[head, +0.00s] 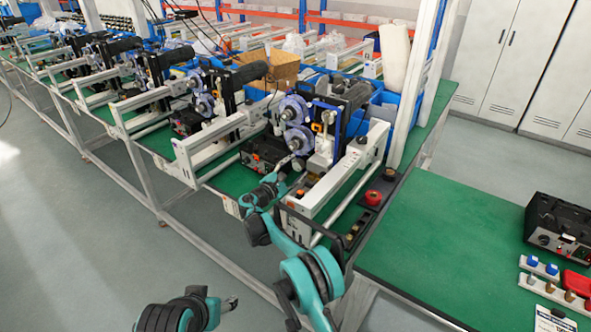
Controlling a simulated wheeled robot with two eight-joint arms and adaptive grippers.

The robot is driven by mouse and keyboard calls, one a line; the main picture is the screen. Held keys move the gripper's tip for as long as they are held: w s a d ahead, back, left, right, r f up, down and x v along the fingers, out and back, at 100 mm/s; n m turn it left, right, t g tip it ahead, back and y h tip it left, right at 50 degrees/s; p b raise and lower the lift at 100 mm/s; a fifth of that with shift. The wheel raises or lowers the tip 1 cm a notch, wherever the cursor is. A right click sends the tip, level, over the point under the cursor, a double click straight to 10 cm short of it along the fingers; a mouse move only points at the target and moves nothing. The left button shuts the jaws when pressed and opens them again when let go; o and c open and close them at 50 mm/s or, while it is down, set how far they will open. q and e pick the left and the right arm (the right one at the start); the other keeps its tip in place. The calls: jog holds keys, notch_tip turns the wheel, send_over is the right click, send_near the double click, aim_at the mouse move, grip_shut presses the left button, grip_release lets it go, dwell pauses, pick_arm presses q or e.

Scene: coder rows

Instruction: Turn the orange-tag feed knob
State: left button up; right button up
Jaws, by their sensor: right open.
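The nearest coder machine (322,130) stands on the green bench, with blue-rimmed reels and a black control box (262,158) low at its front. Small orange spots show on the machine and box, but I cannot tell which one is the orange-tag feed knob. My right gripper (294,168) is at the front of this machine, between the box and the white side rail. It is open, with nothing seen between its fingers. I cannot tell whether it touches a knob. My left arm shows at the bottom edge, with a small grey tip (231,303) away from the bench; its jaws are unclear.
White rails (350,175) and a panel with a red knob (373,197) lie close to my right arm. More machines (150,70) line the bench to the left. The right green table (450,235) is mostly clear, with a black box (556,230) at its right edge.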

jog(key=c, duration=1.1)
jog(key=shift+c, duration=0.2)
jog(key=shift+m, duration=0.4)
jog(key=m, duration=0.5)
jog(key=shift+m, duration=0.3)
jog(key=m, duration=0.5)
jog(key=shift+m+b, duration=0.35)
jog(key=shift+m, duration=0.05)
jog(key=o, duration=1.1)
jog(key=shift+o, duration=0.2)
